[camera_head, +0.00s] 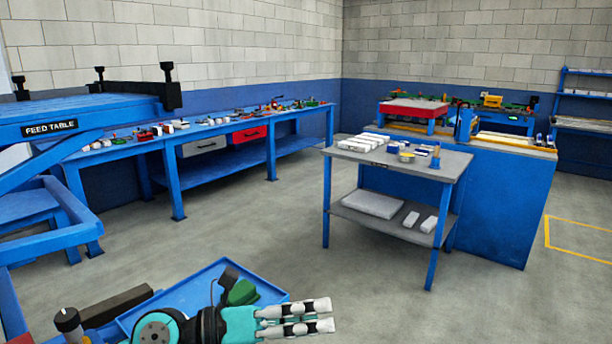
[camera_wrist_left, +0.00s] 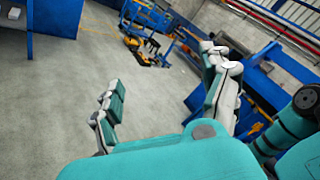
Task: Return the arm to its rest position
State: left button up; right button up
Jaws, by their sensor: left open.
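My left gripper (camera_head: 324,316) shows at the bottom centre of the head view, with its two pale fingers pointing right. In the left wrist view its two teal and white fingers (camera_wrist_left: 158,85) stand wide apart, with only floor and distant equipment seen between them. It is open and holds nothing. The teal wrist and dark arm links come in from the lower left in the head view. My right gripper is not in the head view.
A blue tray (camera_head: 185,294) lies behind my left arm, with a green and black object (camera_head: 240,291) near it. The feed table (camera_head: 55,128) is at the left. A grey-topped blue cart (camera_head: 450,164) stands at centre right. Open floor (camera_head: 250,225) lies between.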

pick_arm(q)
jog(key=w+a+r+n+t+y, duration=0.25)
jog(key=a+n+t, duration=0.35)
jog(key=n+t, duration=0.45)
jog(key=w+a+r+n+t+y, duration=0.1)
jog(key=a+n+t+y, duration=0.5)
jog(key=n, duration=0.7)
jog(key=s+a+f+n+g+y, duration=0.1)
jog(key=a+f+n+g+y, duration=0.1)
jog(key=a+f+n+y, duration=0.45)
jog(key=s+a+f+n+g+y, duration=0.1)
jog(key=a+f+n+g+y, duration=0.15)
jog(key=f+n, duration=0.5)
jog(key=s+f+n+g, duration=0.3)
jog(key=s+f+g, duration=0.9)
jog(key=s+f, duration=1)
notch_tip(320, 180, down, 22)
jog(key=s+g+p, duration=0.1)
jog(key=s+p, duration=0.2)
jog(key=s+a+f+g+p, duration=0.1)
jog(key=s+a+f, duration=0.2)
jog(key=s+f, duration=1)
jog(key=shift+s+m+p, duration=0.4)
jog(key=shift+s+m, duration=0.05)
jog(key=shift+s, duration=0.7)
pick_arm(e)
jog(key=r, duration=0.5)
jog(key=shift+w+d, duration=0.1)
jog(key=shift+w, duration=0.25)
